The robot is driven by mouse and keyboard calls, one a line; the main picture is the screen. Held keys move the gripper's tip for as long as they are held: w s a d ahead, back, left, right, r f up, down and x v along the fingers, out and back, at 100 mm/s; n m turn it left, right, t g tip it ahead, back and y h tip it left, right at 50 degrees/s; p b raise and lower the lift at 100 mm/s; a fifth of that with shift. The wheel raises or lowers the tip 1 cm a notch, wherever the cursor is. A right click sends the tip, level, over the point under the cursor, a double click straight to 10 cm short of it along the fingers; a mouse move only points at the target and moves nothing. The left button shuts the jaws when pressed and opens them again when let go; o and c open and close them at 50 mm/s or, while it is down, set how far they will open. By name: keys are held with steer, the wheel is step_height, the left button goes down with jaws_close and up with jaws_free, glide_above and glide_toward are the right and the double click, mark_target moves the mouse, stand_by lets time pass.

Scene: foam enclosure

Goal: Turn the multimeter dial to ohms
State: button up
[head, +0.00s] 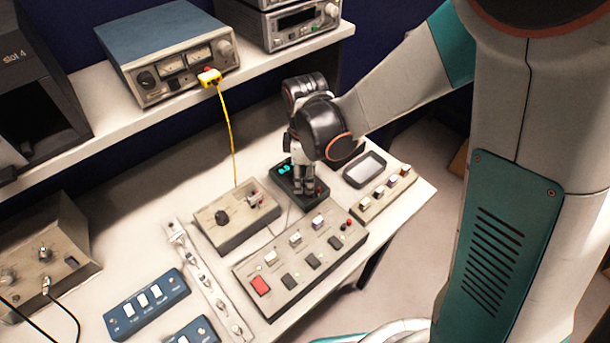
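The multimeter (284,171) is a dark handheld box with a lit cyan display, lying on the bench right of centre. My gripper (304,190) points down over its lower part, with its fingertips at or just above its face. The fingers and wrist cover the area where the dial would be, so the dial and its setting are hidden. Two fingers show close together. I cannot tell whether they are apart or closed on the dial.
A beige box with a black knob (238,219) stands left of the multimeter. A button panel (300,262) is in front, and a grey-screened device (364,169) and a small switch strip (384,194) are to the right. A yellow cable (229,130) hangs from the shelf behind.

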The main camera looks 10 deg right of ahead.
jaws_close()
steer(key=shift+m, duration=0.3)
steer(key=m, duration=0.3)
steer(key=shift+m+b, duration=0.3)
steer(key=m, duration=0.9)
steer(key=shift+b, duration=0.4)
steer(key=m, duration=0.4)
steer(key=shift+m, duration=0.3)
